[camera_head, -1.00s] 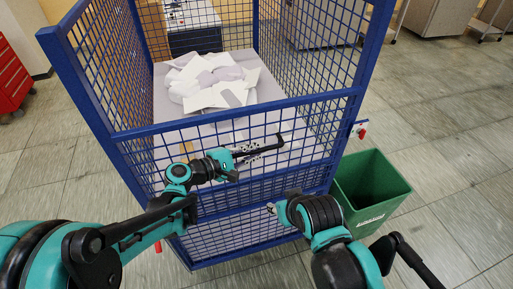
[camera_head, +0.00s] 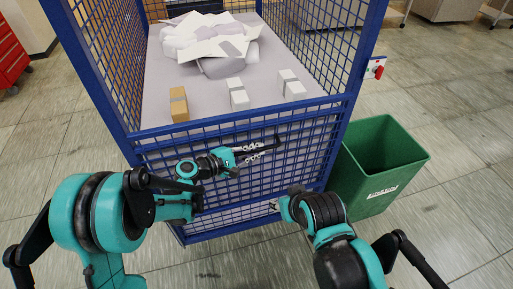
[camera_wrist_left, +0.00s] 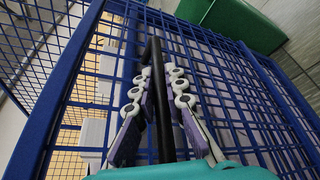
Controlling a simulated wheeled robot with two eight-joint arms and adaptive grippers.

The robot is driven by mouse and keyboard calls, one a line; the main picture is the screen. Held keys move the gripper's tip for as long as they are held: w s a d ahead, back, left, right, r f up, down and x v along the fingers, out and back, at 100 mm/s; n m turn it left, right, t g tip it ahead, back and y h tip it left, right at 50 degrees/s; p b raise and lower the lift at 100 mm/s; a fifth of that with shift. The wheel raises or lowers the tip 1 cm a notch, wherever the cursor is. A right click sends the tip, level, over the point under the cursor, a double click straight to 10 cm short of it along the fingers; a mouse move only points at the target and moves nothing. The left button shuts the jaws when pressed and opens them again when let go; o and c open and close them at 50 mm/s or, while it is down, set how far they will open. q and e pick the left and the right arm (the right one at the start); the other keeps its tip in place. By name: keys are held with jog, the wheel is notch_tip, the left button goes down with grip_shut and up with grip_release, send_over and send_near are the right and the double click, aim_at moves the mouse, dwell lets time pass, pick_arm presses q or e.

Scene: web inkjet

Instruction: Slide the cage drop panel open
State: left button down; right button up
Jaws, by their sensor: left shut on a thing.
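The blue mesh drop panel (camera_head: 235,190) forms the front of the blue cage, and its top rail (camera_head: 240,119) sits low, with the cage open above it. A black handle bar (camera_head: 277,143) is at the panel's front. My left gripper (camera_head: 248,154) is shut on this bar. In the left wrist view the bar (camera_wrist_left: 155,60) runs between the fingers (camera_wrist_left: 158,95), with the blue mesh behind. My right gripper (camera_head: 276,206) is low in front of the panel, mostly hidden by its own wrist, and its fingers cannot be made out.
Inside the cage lie a pile of white packages (camera_head: 212,42), a brown box (camera_head: 179,104) and small white boxes (camera_head: 238,93). A green bin (camera_head: 385,155) stands right of the cage. A red knob (camera_head: 378,71) is on the right post.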

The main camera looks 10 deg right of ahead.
pick_arm(q)
notch_tip(320, 180, down, 2)
jog(key=shift+f+b, duration=0.15)
jog(key=shift+b, duration=0.25)
jog(key=c, duration=1.6)
grip_release()
jog(key=v, duration=1.2)
jog(key=shift+s+a, duration=0.1)
